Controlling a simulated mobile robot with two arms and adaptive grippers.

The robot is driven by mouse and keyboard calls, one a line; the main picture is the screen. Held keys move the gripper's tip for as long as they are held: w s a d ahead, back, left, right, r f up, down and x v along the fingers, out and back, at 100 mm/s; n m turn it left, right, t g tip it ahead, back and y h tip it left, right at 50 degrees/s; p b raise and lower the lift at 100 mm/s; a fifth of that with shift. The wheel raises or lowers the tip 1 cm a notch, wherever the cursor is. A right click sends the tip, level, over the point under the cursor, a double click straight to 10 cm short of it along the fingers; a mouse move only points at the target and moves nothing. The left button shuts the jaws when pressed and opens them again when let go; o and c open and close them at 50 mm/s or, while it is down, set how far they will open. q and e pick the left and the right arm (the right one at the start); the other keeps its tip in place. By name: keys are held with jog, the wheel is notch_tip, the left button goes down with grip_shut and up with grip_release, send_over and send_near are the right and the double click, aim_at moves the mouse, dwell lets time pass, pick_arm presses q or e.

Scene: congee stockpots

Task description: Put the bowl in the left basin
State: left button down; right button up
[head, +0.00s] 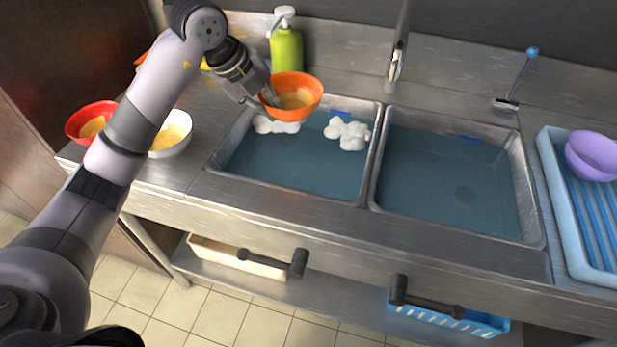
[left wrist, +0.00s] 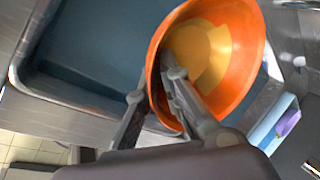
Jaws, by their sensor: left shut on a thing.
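My left gripper (head: 262,97) is shut on the rim of an orange bowl (head: 309,88) with yellowish contents inside. It holds the bowl above the back left part of the left basin (head: 300,165). In the left wrist view the gripper (left wrist: 158,95) has one finger inside the orange bowl (left wrist: 243,95) and one outside. The bowl is tilted in that view. The left basin holds bluish water with white foam (head: 347,133) at its back. My right gripper is not in view.
A red bowl (head: 77,124) and a white bowl (head: 180,122) stand on the left counter, partly behind my arm. A green soap bottle (head: 287,50) stands behind. The right basin (head: 455,185) holds water. A purple bowl (head: 592,155) sits in a blue rack (head: 556,200) at right.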

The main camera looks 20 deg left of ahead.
pick_arm(q)
notch_tip(320, 180, down, 14)
jog(key=shift+a+f+p, duration=0.1)
jog(key=shift+a+p, duration=0.05)
jog(key=shift+p, duration=0.15)
jog(key=shift+w+f, duration=0.1)
jog(key=shift+f, duration=0.4)
notch_tip(320, 180, down, 4)
jog(key=shift+r, duration=0.1)
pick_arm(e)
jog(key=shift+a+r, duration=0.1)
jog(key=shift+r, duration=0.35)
pick_arm(q)
jog(key=shift+f, duration=0.2)
jog(key=c, duration=1.8)
grip_release()
jog(key=shift+o, duration=0.2)
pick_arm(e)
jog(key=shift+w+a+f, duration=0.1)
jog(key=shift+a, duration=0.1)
